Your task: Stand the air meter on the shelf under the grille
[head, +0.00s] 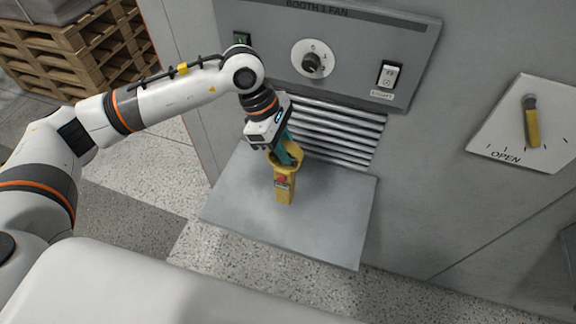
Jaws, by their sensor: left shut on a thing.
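The air meter (284,187) is a yellow handheld device with a red patch on its front. It is upright over the grey shelf (335,225), near the shelf's middle. I cannot tell whether its base touches the shelf. The grille (335,137) is a set of grey horizontal slats in the wall just above the shelf. My left gripper (288,155) comes down from above with its teal fingers at the meter's top and is shut on it. The gripper body hides part of the grille's left side. My right gripper does not show.
A control panel above the grille has a dial (312,62), a light switch (388,75) and a green switch (242,39). A yellow lever (532,122) on a white plate is at the right. Wooden pallets (80,50) stand at the back left. The shelf around the meter is clear.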

